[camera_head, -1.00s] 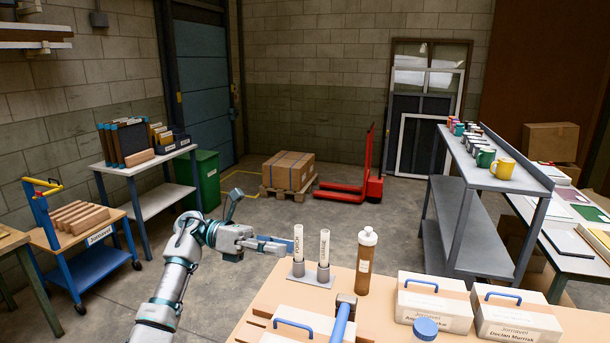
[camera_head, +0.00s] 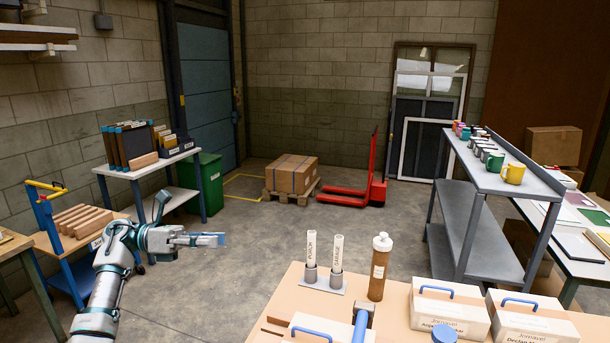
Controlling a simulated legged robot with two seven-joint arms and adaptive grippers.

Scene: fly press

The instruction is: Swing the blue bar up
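A blue bar (camera_head: 360,329) with a grey metal head (camera_head: 364,307) shows at the bottom middle, over the near part of the workbench (camera_head: 285,303). Its lower end is cut off by the picture's edge, so I cannot tell what it is fixed to. My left gripper (camera_head: 221,240) is out over the floor to the left of the bench, pointing right. It is well apart from the blue bar and nothing shows held in it. Its fingers are seen edge-on, so I cannot tell how far apart they are. My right gripper is not in view.
On the bench stand two labelled tubes (camera_head: 337,254) in a holder, a brown bottle (camera_head: 379,267) and white boxes with blue handles (camera_head: 451,306). A blue-framed trolley (camera_head: 44,214) and a table of folders (camera_head: 178,157) are at left. The middle floor is clear.

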